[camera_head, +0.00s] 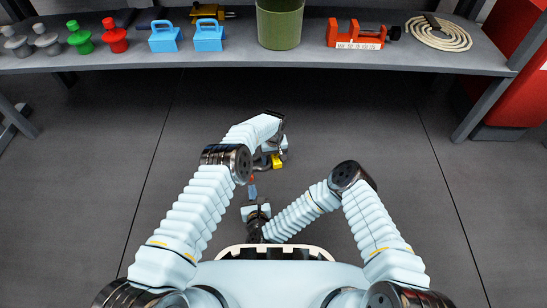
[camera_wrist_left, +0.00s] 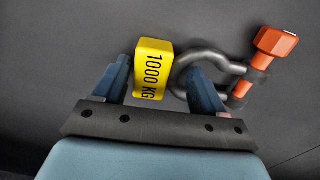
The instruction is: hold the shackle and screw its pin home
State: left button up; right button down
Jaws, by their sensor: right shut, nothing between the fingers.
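The grey shackle (camera_wrist_left: 205,58) carries a yellow "1000 KG" tag (camera_wrist_left: 154,70) on its bow. My left gripper (camera_wrist_left: 160,80) has the tagged part of the bow between its fingers and holds the shackle above the floor. The yellow tag also shows in the head view (camera_head: 278,161). An orange pin (camera_wrist_left: 275,43) with a blocky head lies across the shackle's open ends. Its exact depth is unclear. My right gripper (camera_head: 252,189) is shut and empty, with its tips close to the pin head in the head view. Whether they touch cannot be told.
A grey shelf (camera_head: 300,62) runs across the back. It bears a green bin (camera_head: 280,25), an orange clamp-like item (camera_head: 358,35), blue blocks (camera_head: 209,37), a coiled rope (camera_head: 438,34) and several knobbed pieces. A red cabinet (camera_head: 515,75) stands at right. The floor between is clear.

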pick_arm(q)
jog(key=o, duration=0.3)
